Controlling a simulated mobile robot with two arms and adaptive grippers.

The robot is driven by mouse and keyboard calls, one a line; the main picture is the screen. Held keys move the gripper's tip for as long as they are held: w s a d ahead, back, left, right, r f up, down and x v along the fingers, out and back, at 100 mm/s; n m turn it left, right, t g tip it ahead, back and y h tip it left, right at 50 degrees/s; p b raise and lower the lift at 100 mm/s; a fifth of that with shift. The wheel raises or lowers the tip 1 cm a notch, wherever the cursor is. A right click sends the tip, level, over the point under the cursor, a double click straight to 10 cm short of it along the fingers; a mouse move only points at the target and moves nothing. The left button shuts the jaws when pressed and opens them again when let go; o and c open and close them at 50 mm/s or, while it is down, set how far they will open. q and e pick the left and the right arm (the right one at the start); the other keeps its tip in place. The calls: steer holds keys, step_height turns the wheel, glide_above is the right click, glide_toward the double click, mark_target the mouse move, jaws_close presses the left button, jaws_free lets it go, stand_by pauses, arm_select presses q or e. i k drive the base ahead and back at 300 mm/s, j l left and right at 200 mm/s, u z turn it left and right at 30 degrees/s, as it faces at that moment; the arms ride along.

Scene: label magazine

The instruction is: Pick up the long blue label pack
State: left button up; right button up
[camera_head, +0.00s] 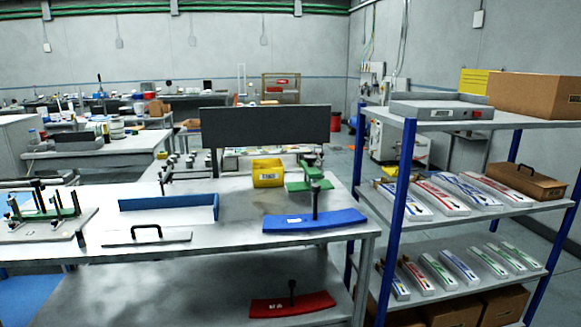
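Label packs lie on a rack with blue posts at the right. On the middle shelf (535,206) are two white packs with blue markings: one at the left end (408,200) and a longer-looking one (468,190) between two red-marked packs (440,196) (500,187). The lower shelf (465,300) holds smaller packs, among them two blue-marked ones (396,284) (458,266). Which one is the long blue pack is not certain; the one between the red packs looks longest. Neither of my grippers is in view.
A workbench (250,244) at the left holds a blue curved piece (315,221), a yellow bin (268,173) and fixtures. A red piece (292,305) lies beneath. A grey tray (440,107) and cardboard box (535,95) sit on the rack top. A blue post (403,180) stands before the packs' left end.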

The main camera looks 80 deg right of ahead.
mark_target(484, 202)
steer(key=l+z, duration=0.1)
steer(key=z, duration=0.35)
steer(key=k+l+z, duration=0.1)
steer(key=z, duration=0.3)
steer(key=l+z, duration=0.1)
steer(key=z, duration=0.35)
steer(key=l+z, duration=0.15)
steer(key=z, duration=0.25)
steer(key=l+z, duration=0.1)
steer(key=z, duration=0.35)
